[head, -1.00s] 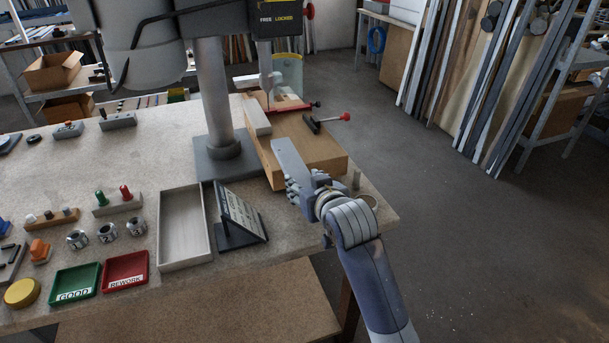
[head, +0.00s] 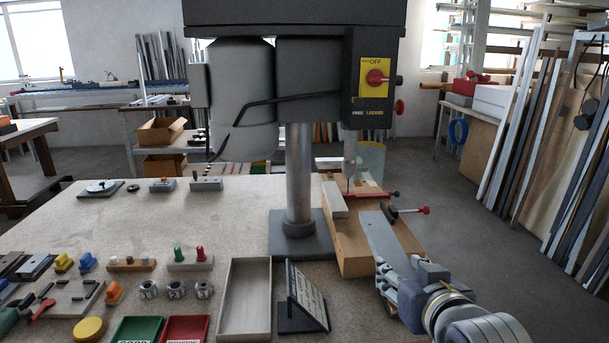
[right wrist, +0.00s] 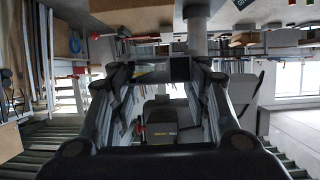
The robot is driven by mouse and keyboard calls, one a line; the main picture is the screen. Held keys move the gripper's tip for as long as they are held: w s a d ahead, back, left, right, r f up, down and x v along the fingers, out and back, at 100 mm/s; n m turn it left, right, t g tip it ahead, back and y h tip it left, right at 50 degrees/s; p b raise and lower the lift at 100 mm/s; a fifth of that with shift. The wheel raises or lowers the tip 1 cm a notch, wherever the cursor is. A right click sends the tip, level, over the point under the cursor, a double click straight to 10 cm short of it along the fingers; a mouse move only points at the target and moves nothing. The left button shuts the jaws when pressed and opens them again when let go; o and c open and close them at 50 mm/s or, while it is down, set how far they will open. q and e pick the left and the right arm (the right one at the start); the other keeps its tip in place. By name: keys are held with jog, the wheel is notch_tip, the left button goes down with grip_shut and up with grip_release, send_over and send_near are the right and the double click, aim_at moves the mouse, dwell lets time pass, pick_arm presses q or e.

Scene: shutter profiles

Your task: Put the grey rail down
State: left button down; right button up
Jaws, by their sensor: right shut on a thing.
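The grey rail (head: 381,238) is a flat, light grey strip with its far end over the near part of the wooden block by the drill press. My right gripper (head: 398,290) is shut on its near end. I cannot tell whether the rail touches the wood or hangs just above it. In the right wrist view the fingers of my right gripper (right wrist: 165,70) frame the picture, and the rail is hard to make out. My left gripper is not in view.
The wooden block (head: 350,245) carries a red-handled clamp (head: 408,210). The drill press column (head: 299,170) stands left of it. A small sign (head: 306,297) and an empty tray (head: 233,300) are further left. Green and red trays lie at the front. The bench top behind is largely clear.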

jog(key=w+f, duration=0.8)
jog(key=f, duration=0.2)
jog(key=shift+a+f, duration=0.15)
jog(key=shift+a, duration=0.2)
jog(key=w+d+f+p, duration=0.2)
jog(key=w, duration=0.5)
jog(key=w+d+f+p, duration=0.2)
jog(key=w, duration=0.6)
jog(key=shift+w+d+f+p, duration=0.2)
jog(key=shift+f+p, duration=0.1)
jog(key=shift+f, duration=0.15)
jog(key=o, duration=1.1)
